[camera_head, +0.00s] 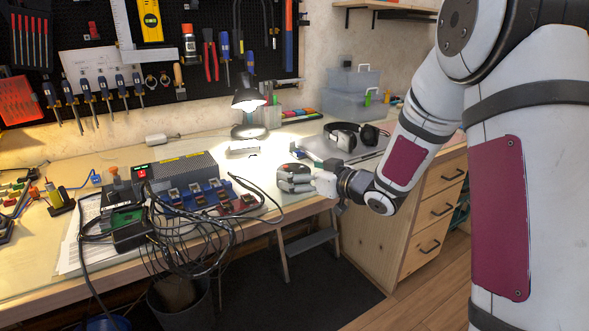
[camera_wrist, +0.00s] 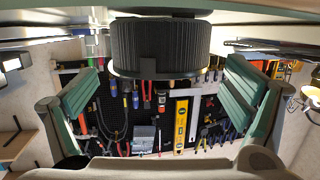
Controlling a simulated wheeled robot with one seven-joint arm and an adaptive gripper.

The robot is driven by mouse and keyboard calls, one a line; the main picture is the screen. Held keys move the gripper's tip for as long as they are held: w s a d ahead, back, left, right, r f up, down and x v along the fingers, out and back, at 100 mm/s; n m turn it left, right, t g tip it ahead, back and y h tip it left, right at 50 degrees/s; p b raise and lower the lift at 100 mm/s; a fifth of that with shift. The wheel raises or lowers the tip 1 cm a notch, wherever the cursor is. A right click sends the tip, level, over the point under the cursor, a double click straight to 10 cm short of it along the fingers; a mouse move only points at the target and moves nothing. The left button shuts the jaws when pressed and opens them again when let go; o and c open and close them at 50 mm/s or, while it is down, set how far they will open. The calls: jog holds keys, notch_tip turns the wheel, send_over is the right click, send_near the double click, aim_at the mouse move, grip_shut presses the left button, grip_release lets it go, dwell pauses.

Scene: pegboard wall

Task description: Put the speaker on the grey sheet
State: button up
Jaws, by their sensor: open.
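The speaker looks to be a black ribbed cylinder (camera_wrist: 160,45) in the wrist view, which appears upside down. In the head view a small dark round top (camera_head: 293,167) shows at the fingers, mostly hidden by them. My gripper (camera_head: 296,180) is open, low over the bench near its front edge. Its two green-padded fingers (camera_wrist: 163,82) stand apart on either side of the cylinder in the wrist view, with gaps visible. I cannot tell whether either touches it. A flat grey area, likely the grey sheet (camera_head: 371,153), lies right of my gripper, under the headphones.
Headphones (camera_head: 352,136) lie on the grey area. A lit lamp (camera_head: 248,105) stands behind my gripper. A power unit with tangled black cables (camera_head: 190,225) fills the bench to the left. Clear storage boxes (camera_head: 355,95) stand at the back right.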

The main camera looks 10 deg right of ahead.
jog(key=s+d+r+m+g+h+p, duration=0.1)
jog(key=s+d+r+m+g+h, duration=0.2)
jog(key=s, duration=0.4)
jog(key=s+d+r+g+h, duration=0.1)
jog(key=s+d+h, duration=0.3)
jog(key=s, duration=0.4)
jog(key=s+d+r+m+g+h+p, duration=0.1)
jog(key=s+d+r+m+g+h, duration=0.2)
jog(key=s, duration=0.4)
jog(key=s+a+g+y, duration=0.1)
jog(key=s+a+g, duration=0.2)
jog(key=s, duration=1)
jog(key=s+a+g+y, duration=0.1)
jog(key=s+a+g, duration=0.2)
jog(key=s, duration=1.1)
jog(key=a+f, duration=0.1)
jog(key=a, duration=0.2)
jog(key=shift+s+y, duration=0.25)
jog(key=shift+y, duration=0.05)
notch_tip(320, 180, up, 28)
jog(key=t+p, duration=0.3)
jog(key=p, duration=2.3)
jog(key=shift+d, duration=0.35)
